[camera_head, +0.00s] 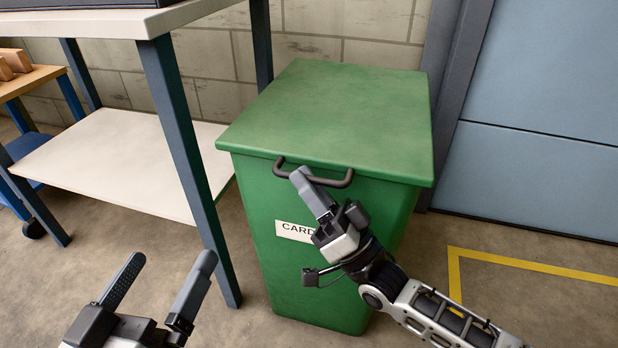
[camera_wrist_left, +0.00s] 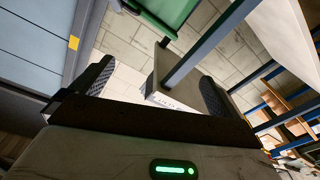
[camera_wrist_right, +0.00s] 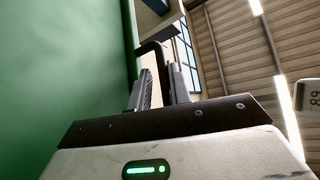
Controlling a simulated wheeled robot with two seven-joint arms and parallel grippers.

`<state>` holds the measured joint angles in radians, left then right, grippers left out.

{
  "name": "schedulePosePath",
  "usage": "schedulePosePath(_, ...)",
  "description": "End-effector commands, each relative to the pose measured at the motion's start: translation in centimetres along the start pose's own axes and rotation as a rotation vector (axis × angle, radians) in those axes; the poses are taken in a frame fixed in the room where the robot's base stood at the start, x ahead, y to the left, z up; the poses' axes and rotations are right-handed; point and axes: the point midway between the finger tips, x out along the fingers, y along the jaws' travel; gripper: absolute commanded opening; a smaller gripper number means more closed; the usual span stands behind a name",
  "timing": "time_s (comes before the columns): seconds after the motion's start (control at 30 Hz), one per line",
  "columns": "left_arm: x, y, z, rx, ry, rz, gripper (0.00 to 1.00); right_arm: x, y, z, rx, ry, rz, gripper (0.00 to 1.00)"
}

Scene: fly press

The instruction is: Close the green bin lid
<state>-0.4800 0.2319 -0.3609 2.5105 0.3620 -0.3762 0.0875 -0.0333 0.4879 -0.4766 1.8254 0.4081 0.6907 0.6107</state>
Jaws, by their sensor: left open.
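The green bin (camera_head: 330,240) stands upright in the middle of the head view, with a partly covered label on its front. Its green lid (camera_head: 330,110) lies flat over the top, with no visible gap at the front edge. A dark handle (camera_head: 340,182) sits at the lid's front edge and also shows in the right wrist view (camera_wrist_right: 151,46). My right gripper (camera_head: 303,177) is at this handle, its fingers close together with the bar between them; its fingers hide part of the handle. My left gripper (camera_head: 170,262) is open and empty, low and left of the bin.
A workbench (camera_head: 182,130) with a pale lower shelf (camera_head: 110,160) stands close left of the bin. A blue-grey panel (camera_head: 540,120) is at the right. Bare floor with a yellow line (camera_head: 530,265) lies right of the bin.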

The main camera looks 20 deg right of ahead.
Motion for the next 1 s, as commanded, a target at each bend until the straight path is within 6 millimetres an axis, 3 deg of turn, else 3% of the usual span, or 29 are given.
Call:
schedulePosePath(0.2,0.0,0.0,-0.1,-0.001,-0.001,0.000,1.00,0.1,-0.1,-0.3,-0.002,0.006,-0.004,0.20)
schedulePosePath(0.33,0.0,0.2,-0.1,-0.011,-0.010,0.002,1.00,-1.1,-0.1,-0.3,-0.003,0.004,-0.002,0.20)
schedulePosePath(0.7,-0.9,0.2,1.7,-0.124,-0.110,-0.029,1.00,-8.7,0.0,-0.1,-0.001,0.000,0.001,0.20)
schedulePosePath(1.0,-1.0,0.2,2.1,-0.128,-0.130,-0.037,1.00,-11.8,-0.1,-0.1,-0.001,0.002,-0.002,0.20)
